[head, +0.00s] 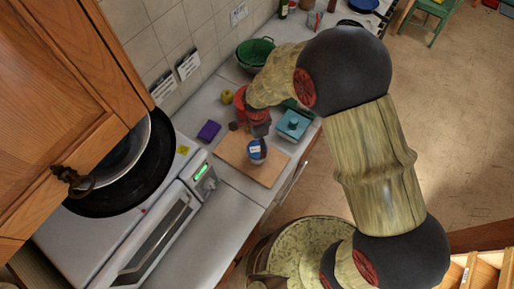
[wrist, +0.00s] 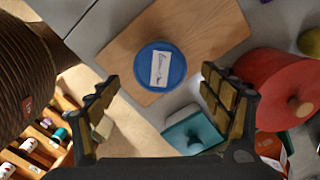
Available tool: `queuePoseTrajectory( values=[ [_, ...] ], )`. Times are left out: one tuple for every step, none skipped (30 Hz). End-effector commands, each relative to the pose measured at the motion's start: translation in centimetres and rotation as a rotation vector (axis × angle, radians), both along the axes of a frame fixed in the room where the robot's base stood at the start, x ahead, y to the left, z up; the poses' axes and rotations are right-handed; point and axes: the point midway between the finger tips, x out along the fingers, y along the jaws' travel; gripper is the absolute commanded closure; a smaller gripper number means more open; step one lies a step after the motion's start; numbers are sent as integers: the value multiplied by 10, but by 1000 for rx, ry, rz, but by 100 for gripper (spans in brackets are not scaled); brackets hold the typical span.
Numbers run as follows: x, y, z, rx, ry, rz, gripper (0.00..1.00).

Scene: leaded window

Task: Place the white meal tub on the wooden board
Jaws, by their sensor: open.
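The meal tub (head: 256,157) sits on the wooden board (head: 232,148), with its blue lid and a white label facing up. My gripper (head: 260,127) is beside and above the tub in the head view. In the wrist view my gripper (wrist: 158,82) has its two fingers wide apart, with nothing between the pads. The lid shows beyond the fingertips, and I see no contact.
A teal lidded box (head: 293,122) and a red pot (wrist: 285,85) stand close to the board. A purple item (head: 208,131), a yellow fruit (head: 226,96) and a green colander (head: 256,51) are also on the counter. A stove appliance (head: 140,215) stands at left.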

Motion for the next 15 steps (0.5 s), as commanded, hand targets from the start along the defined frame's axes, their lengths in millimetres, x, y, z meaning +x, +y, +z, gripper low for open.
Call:
queuePoseTrajectory(
  values=[
    [0, 0, 5, 0, 0, 0, 20],
    [0, 0, 7, 0, 1, 0, 20],
    [0, 0, 10, 0, 1, 0, 20],
    [0, 0, 11, 0, 1, 0, 20],
    [0, 0, 12, 0, 1, 0, 20],
    [0, 0, 13, 0, 1, 0, 20],
    [0, 0, 14, 0, 1, 0, 20],
    [0, 0, 14, 0, 1, 0, 20],
    [0, 0, 14, 0, 1, 0, 20],
    [0, 0, 15, 0, 1, 0, 20],
    [0, -1, 16, 0, -1, 3, 20],
    [2, -2, 21, 2, -5, 9, 20],
    [3, -4, 27, 5, -12, 18, 20],
    [5, -7, 35, 8, -18, 33, 20],
    [8, -12, 49, 14, -31, 60, 20]
  ],
)
